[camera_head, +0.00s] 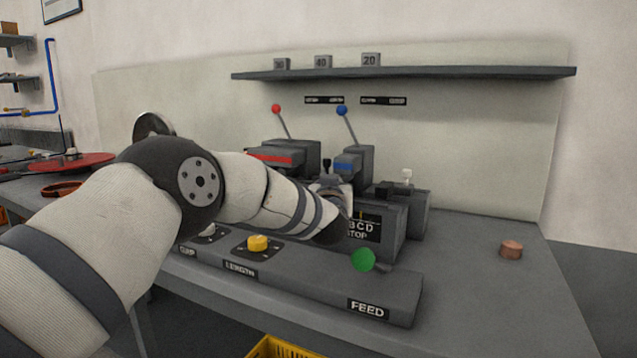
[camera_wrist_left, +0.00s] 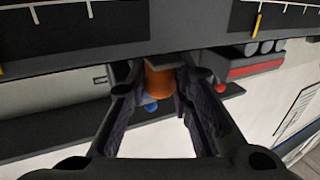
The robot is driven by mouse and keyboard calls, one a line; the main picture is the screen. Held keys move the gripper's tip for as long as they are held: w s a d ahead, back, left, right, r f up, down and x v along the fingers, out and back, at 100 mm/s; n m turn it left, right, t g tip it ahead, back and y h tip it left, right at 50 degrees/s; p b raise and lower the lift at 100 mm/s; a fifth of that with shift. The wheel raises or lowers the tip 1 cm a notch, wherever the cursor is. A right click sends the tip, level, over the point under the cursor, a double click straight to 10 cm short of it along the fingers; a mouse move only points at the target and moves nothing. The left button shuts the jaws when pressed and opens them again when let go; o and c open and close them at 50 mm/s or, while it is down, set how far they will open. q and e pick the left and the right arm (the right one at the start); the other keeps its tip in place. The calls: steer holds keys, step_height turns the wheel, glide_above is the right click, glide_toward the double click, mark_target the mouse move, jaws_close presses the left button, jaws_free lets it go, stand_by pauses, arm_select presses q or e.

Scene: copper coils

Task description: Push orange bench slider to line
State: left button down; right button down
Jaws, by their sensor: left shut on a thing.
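Another yellow mark (camera_wrist_left: 2,68) shows at the left edge. In the head view my left arm reaches over the bench, and the slider is hidden there. My right gripper is not in view.
A dark bench console (camera_head: 390,300) holds a yellow knob (camera_head: 258,243) and a green knob (camera_head: 362,260). Red-tipped (camera_head: 276,109) and blue-tipped (camera_head: 342,110) levers stand behind my arm. A copper piece (camera_head: 511,250) lies on the right, with bare bench around it.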

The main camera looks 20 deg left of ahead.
arm_select(q)
steer(key=shift+d, duration=0.35)
steer(key=c, duration=1.4)
jaws_free()
steer(key=shift+o, duration=0.2)
steer(key=shift+a, duration=0.1)
